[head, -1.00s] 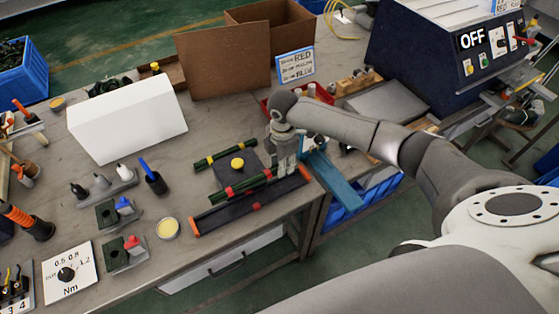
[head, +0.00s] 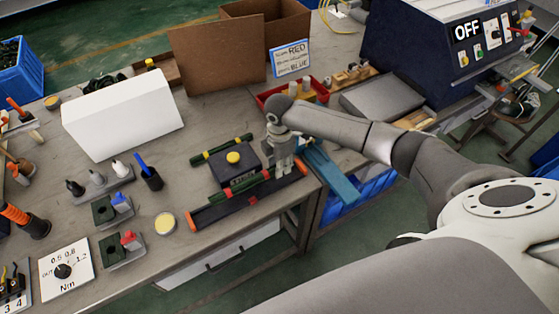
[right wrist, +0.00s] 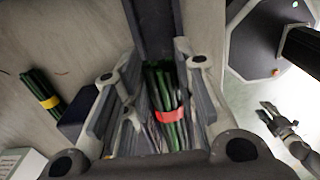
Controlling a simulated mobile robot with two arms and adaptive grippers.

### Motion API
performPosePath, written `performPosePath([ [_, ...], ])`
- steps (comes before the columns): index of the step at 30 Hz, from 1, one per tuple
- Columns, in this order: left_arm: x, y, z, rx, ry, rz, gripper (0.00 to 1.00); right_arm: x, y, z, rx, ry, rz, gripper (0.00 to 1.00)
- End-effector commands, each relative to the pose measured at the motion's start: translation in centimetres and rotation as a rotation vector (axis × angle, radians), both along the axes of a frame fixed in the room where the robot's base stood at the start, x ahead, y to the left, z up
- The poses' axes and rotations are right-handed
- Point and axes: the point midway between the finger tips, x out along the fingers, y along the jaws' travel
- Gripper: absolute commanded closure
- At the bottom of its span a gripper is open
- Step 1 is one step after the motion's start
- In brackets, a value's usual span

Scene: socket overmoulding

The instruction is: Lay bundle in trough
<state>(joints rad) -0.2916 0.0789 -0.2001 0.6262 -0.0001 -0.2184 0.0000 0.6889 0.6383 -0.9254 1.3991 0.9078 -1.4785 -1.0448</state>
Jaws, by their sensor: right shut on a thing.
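My right gripper (head: 284,168) is shut on a dark green bundle (head: 225,193) with red bands. It grips the bundle near its right end. The right wrist view shows the bundle (right wrist: 176,132) and a red band between the fingers. The long dark trough (head: 225,210) with orange ends lies along the table's front edge. The bundle is roughly parallel to it, just behind or above it in the head view; I cannot tell whether they touch. A small grey gripper (right wrist: 268,112), apparently my left one, shows at the right of the wrist view; its jaw state is unclear.
A second green bundle with yellow bands (head: 222,149) lies behind a dark box with a yellow button (head: 233,158). A blue chute (head: 330,174) slopes off to the right. A white box (head: 123,115), a black cup (head: 152,180) and a yellow-topped tin (head: 165,222) stand to the left.

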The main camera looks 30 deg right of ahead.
Motion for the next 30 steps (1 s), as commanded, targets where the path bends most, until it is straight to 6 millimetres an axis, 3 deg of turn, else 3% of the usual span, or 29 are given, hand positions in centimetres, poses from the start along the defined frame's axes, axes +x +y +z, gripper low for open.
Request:
performPosePath([
  [3,-0.8,0.0,-1.0,0.002,0.012,0.0,0.6,0.0,0.0,-1.4,0.001,0.0,-0.001,0.99],
  [9,-1.5,0.1,-1.5,0.002,0.022,-0.001,0.6,0.0,0.0,-2.4,0.001,0.0,-0.001,0.99],
  [30,-1.0,0.1,-1.1,0.002,0.016,0.0,0.6,0.0,0.0,-2.3,0.001,0.0,-0.001,0.99],
])
